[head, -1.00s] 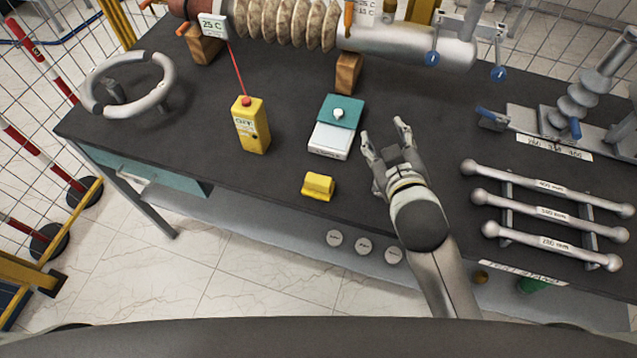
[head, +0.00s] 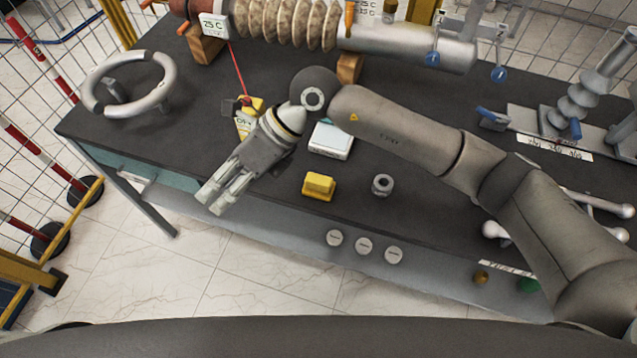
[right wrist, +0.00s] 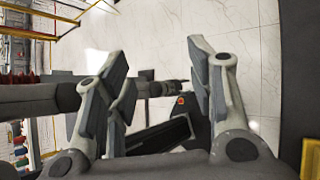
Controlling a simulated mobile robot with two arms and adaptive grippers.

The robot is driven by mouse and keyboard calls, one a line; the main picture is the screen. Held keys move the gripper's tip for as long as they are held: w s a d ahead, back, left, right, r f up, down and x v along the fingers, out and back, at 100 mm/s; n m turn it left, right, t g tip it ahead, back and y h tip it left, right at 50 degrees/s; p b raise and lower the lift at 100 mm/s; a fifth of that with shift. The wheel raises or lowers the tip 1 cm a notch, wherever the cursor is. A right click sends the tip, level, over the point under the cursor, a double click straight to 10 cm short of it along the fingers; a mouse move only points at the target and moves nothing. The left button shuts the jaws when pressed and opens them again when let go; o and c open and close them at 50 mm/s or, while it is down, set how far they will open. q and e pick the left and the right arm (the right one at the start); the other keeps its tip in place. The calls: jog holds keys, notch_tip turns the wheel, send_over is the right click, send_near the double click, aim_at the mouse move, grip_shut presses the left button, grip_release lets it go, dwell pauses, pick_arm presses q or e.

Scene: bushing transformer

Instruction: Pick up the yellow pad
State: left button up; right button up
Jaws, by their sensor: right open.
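The yellow pad (head: 319,186) lies on the dark tabletop near its front edge, in the head view. My right gripper (head: 222,200) is left of the pad, over the front edge of the table. It is open and empty, its fingers pointing down and to the left in the head view. My left gripper is not in view.
A white box (head: 331,141) stands behind the pad, and a grey nut (head: 383,185) lies to its right. A yellow device (head: 246,122) is partly hidden by my right arm. A grey ring (head: 128,84) stands at the left. Rods with ball ends (head: 600,205) are at the right.

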jog(key=w+d+f+t+h, duration=0.1)
jog(key=w+d+h, duration=0.2)
jog(key=d, duration=0.2)
jog(key=w+d+f+t+h, duration=0.1)
jog(key=w+d+f+h, duration=0.1)
jog(key=w+d+h, duration=0.1)
jog(key=w+d+f+t+h, duration=0.1)
jog(key=w+d+h, duration=0.2)
jog(key=d, duration=0.4)
jog(key=shift+w+f+t, duration=0.25)
jog(key=shift+w+t, duration=0.15)
jog(key=shift+w, duration=0.4)
jog(key=p, duration=0.2)
send_over(319, 179)
jog(key=f, duration=0.4)
jog(key=shift+w+a+f, duration=0.2)
jog(key=shift+a+f, duration=0.05)
jog(key=shift+f, duration=0.05)
jog(key=shift+f+n, duration=0.25)
jog(key=shift+n, duration=0.05)
jog(key=f+p, duration=0.1)
jog(key=f, duration=0.2)
jog(key=f+p, duration=0.1)
jog(key=shift+s+d+f+p, duration=0.25)
jog(key=shift+f+p, duration=0.05)
jog(key=shift+p, duration=0.05)
jog(key=shift+f, duration=0.45)
jog(key=shift+c, duration=0.3)
jog(key=c, duration=1)
